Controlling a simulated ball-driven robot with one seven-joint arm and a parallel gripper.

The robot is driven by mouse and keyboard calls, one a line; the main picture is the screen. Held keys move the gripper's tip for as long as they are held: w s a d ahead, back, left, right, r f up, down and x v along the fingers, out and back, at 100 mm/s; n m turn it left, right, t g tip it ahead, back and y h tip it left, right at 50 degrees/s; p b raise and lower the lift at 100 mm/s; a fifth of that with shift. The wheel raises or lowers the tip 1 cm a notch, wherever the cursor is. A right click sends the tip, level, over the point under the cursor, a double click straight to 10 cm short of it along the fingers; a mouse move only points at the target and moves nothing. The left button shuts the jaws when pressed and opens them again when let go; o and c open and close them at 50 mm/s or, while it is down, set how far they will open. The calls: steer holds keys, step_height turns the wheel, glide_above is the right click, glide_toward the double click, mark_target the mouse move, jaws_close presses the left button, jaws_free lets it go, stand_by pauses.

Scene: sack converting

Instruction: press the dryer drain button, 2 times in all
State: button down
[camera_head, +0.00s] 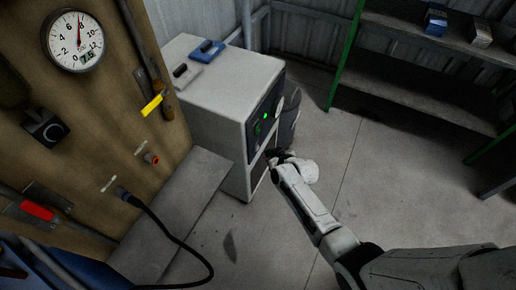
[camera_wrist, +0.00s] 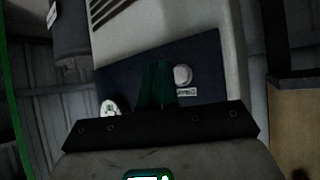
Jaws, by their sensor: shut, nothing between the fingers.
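The dryer appears to be the white cabinet (camera_head: 220,85) with a dark control panel (camera_head: 262,118) on its front. In the wrist view the dark blue panel (camera_wrist: 205,55) carries a round pale button (camera_wrist: 183,75) with a small white label beside it, too blurred to read for certain. My gripper (camera_wrist: 159,66) is shut and empty; its dark green fingers point at the panel, just left of that button in the picture. Whether the fingertips touch the panel cannot be told. In the head view my arm reaches the cabinet's front, and the fingers are hard to make out.
A second pale round fitting (camera_wrist: 110,108) sits at the panel's lower left. A brown board with a gauge (camera_head: 75,41) stands at left, and shelves (camera_head: 430,55) at the upper right. The floor (camera_head: 390,170) between is clear.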

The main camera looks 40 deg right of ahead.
steer(key=s, duration=0.2)
steer(key=s+d, duration=0.1)
steer(key=shift+s+d, duration=0.2)
steer(key=shift+s, duration=0.15)
stand_by(2.4)
steer(key=s+b, duration=0.1)
steer(key=b, duration=0.2)
steer(key=s+d+b, duration=0.1)
steer(key=s+b, duration=0.1)
steer(key=b, duration=0.1)
steer(key=shift+s+d, duration=0.15)
steer(key=shift+s, duration=0.1)
steer(key=w+a+b, duration=0.1)
steer(key=w+a, duration=0.2)
steer(key=w, duration=0.5)
steer(key=shift+w, duration=0.15)
